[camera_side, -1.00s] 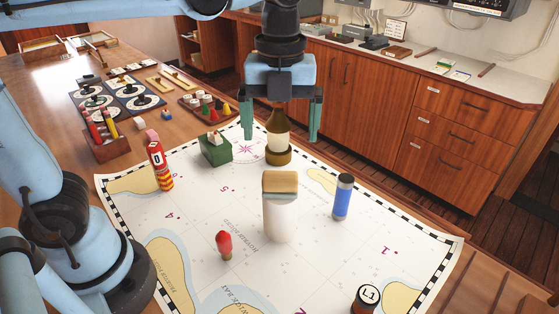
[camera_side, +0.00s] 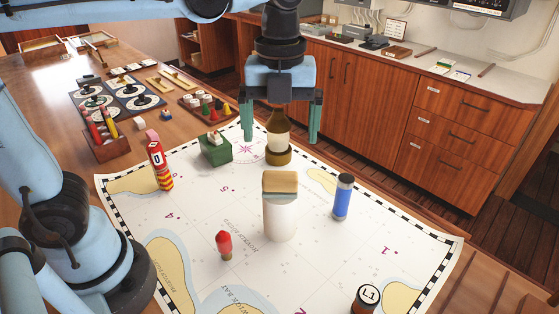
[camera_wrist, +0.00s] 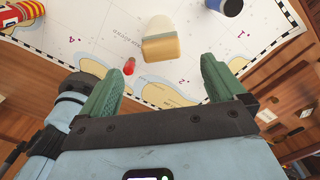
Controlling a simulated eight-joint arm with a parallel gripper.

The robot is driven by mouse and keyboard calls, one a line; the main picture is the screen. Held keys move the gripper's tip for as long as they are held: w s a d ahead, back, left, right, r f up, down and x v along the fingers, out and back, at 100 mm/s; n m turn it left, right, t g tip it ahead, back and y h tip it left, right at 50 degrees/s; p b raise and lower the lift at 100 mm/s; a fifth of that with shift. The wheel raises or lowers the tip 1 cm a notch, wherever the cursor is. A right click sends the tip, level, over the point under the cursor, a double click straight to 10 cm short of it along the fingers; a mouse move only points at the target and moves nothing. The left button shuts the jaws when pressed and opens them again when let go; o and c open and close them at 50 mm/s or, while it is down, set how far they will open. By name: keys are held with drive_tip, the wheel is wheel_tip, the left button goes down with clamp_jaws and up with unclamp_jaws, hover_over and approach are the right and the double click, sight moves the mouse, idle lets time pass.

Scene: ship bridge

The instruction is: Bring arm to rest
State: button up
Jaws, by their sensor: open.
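My gripper (camera_side: 280,122) hangs over the far part of the chart in the side view, its two green fingers apart. A brown and cream bottle-like piece (camera_side: 278,140) shows between and below the fingers; I cannot tell its exact depth against them. In the wrist view my gripper (camera_wrist: 165,90) is open with nothing between its fingers. The chart (camera_side: 205,210) lies flat on the table. A white cylinder with a tan top (camera_side: 279,215) stands mid-chart; it also shows in the wrist view (camera_wrist: 161,45).
On the chart stand a red-striped piece (camera_side: 160,166), a green box (camera_side: 215,151), a blue cylinder (camera_side: 342,198), a small red piece (camera_side: 224,245) and a black-topped L1 piece (camera_side: 367,299). A pen rack (camera_side: 106,147) and dial panels (camera_side: 118,96) lie at left. Wooden cabinets (camera_side: 400,110) stand behind.

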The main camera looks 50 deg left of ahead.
sight(280, 171)
wheel_tip(280, 171, down, 10)
drive_tip(key=shift+r, duration=0.3)
drive_tip(key=shift+r, duration=0.1)
idle(0.5)
wheel_tip(280, 171, up, 12)
wheel_tip(280, 171, down, 13)
drive_tip(key=shift+r, duration=0.2)
wheel_tip(280, 171, up, 4)
drive_tip(key=shift+r, duration=0.1)
drive_tip(key=s+d+r, duration=0.7)
drive_tip(key=s+d, duration=0.1)
drive_tip(key=s+d+f+m, duration=0.1)
drive_tip(key=f+m, duration=0.2)
drive_tip(key=f, duration=0.3)
drive_tip(key=s+d+f+m, duration=0.1)
drive_tip(key=s+f+m, duration=0.1)
drive_tip(key=f, duration=0.4)
drive_tip(key=shift+s+d+m, duration=0.3)
drive_tip(key=shift+m, duration=0.5)
